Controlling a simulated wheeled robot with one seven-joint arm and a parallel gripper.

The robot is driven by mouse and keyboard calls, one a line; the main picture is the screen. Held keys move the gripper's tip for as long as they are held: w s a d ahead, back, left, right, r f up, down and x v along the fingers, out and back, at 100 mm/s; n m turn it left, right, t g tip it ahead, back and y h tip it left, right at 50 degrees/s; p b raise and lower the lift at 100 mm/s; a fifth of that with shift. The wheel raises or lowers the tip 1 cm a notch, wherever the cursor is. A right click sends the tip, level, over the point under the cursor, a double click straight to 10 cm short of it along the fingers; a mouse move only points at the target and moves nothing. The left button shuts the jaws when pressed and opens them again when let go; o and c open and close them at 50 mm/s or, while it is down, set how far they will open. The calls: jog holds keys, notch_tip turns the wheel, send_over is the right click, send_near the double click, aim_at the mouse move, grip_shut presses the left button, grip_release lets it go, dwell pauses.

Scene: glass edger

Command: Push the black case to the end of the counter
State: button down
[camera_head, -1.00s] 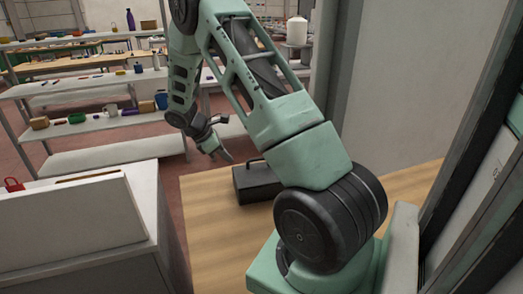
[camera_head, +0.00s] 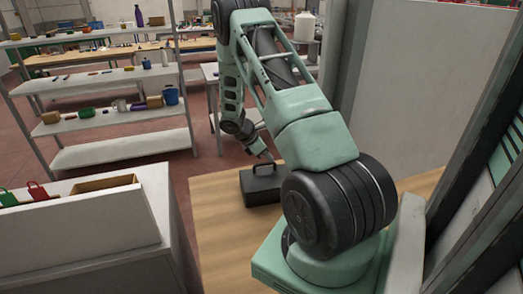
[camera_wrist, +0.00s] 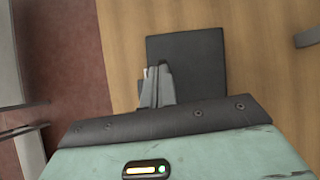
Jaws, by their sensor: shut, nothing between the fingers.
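The black case (camera_head: 261,190) lies flat on the wooden counter (camera_head: 225,230), near its far edge, with its handle on the far side in the head view. In the wrist view the case (camera_wrist: 195,60) is a dark rectangle. My gripper (camera_head: 267,157) points down at the far side of the case, near the handle. In the wrist view its closed fingers (camera_wrist: 158,72) overlap the left part of the case. They are shut and empty. I cannot tell whether they touch the case. My arm hides part of the counter in the head view.
A white cabinet (camera_head: 80,235) with a box and bags on top stands left of the counter. Shelves (camera_head: 110,110) with small items stand beyond a red floor gap. A pale wall panel (camera_head: 415,100) borders the right. The counter's near left part is clear.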

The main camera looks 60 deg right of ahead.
jog(key=shift+s+f+b, duration=0.1)
jog(key=shift+f+b, duration=0.2)
jog(key=shift+f, duration=0.1)
jog(key=shift+f, duration=0.1)
